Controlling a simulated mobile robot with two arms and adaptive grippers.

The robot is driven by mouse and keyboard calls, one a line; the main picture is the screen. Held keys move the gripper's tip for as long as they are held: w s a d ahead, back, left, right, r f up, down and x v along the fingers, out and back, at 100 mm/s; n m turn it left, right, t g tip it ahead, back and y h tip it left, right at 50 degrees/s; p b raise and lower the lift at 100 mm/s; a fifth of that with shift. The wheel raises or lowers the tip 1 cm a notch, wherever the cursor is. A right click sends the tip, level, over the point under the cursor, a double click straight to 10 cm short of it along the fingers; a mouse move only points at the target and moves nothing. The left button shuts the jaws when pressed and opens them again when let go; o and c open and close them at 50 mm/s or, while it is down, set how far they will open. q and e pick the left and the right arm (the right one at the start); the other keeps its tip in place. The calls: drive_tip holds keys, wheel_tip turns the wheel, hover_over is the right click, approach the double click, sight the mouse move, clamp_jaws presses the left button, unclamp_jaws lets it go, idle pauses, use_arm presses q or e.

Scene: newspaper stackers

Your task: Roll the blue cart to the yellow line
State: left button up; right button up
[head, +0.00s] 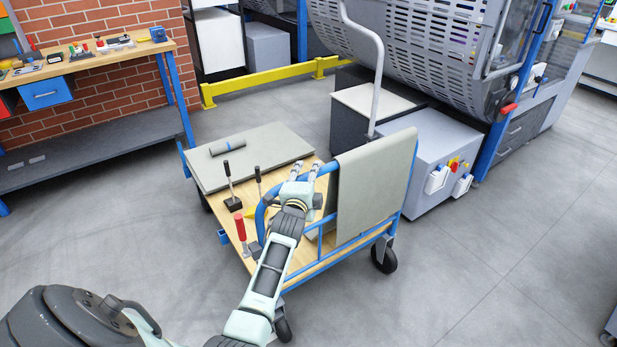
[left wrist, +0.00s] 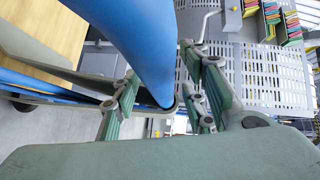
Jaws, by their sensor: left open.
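The blue cart (head: 248,188) stands on the grey floor in the middle of the head view, with a wooden deck, blue tube frame and black wheels. A grey sheet (head: 374,185) hangs over its right end. My left gripper (head: 306,169) is open at the blue tube handle on the cart's near side. In the left wrist view a thick blue tube (left wrist: 130,40) runs between the spread fingers (left wrist: 165,88); I cannot tell whether they touch it. My right gripper is not in view. I see no yellow line painted on the floor.
Grey slabs with a dark roll (head: 228,145) and upright levers (head: 232,185) are on the deck. A workbench (head: 90,62) is at left, a yellow rail (head: 265,77) behind. A large grey machine and box (head: 430,150) stand close behind the cart. Floor at right (head: 500,250) is clear.

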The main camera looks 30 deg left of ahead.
use_arm(q)
drive_tip(key=shift+r, duration=0.1)
drive_tip(key=shift+c, duration=0.2)
clamp_jaws()
